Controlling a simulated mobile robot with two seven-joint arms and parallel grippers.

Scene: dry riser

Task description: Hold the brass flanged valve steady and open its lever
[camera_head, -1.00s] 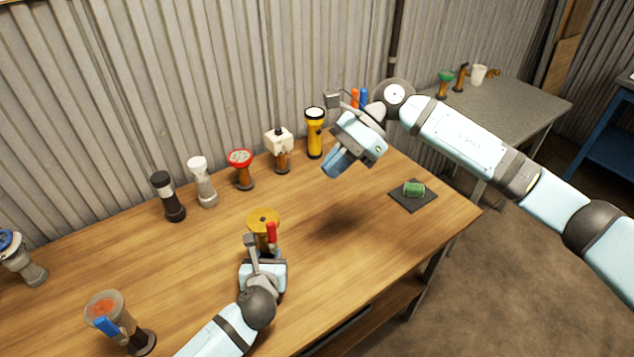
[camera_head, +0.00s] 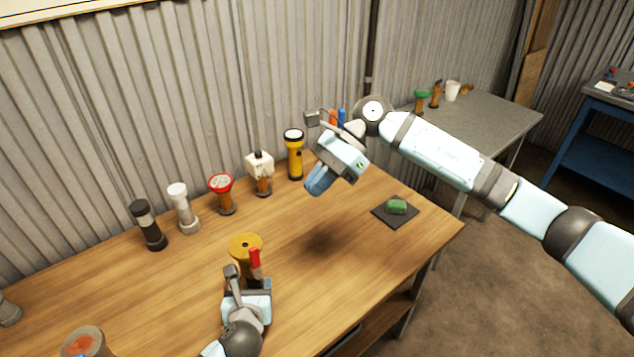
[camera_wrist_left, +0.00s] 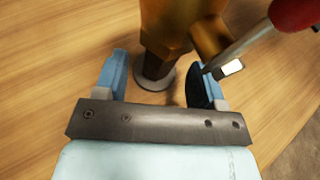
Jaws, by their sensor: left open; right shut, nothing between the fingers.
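The brass flanged valve (camera_head: 246,243) stands upright on the wooden table, with a round flange on top. Its lever has a red grip (camera_head: 254,262) on the near right side. In the left wrist view the brass body (camera_wrist_left: 180,22) rises from a grey round foot, and the metal lever with its red grip (camera_wrist_left: 294,12) slants across the upper right. My left gripper (camera_wrist_left: 160,80) is open, its blue fingers on either side of the foot in that view; I cannot tell whether they touch it. My right gripper (camera_head: 318,180) is shut and empty above the table, apart from the valve.
Behind stand a black-and-white piece (camera_head: 148,224), a white-topped grey one (camera_head: 183,208), a red-topped one (camera_head: 222,193), a white-topped brass one (camera_head: 261,172) and a yellow torch (camera_head: 294,155). A green object (camera_head: 396,207) lies on a dark mat (camera_head: 381,211). The table between mat and valve is clear.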

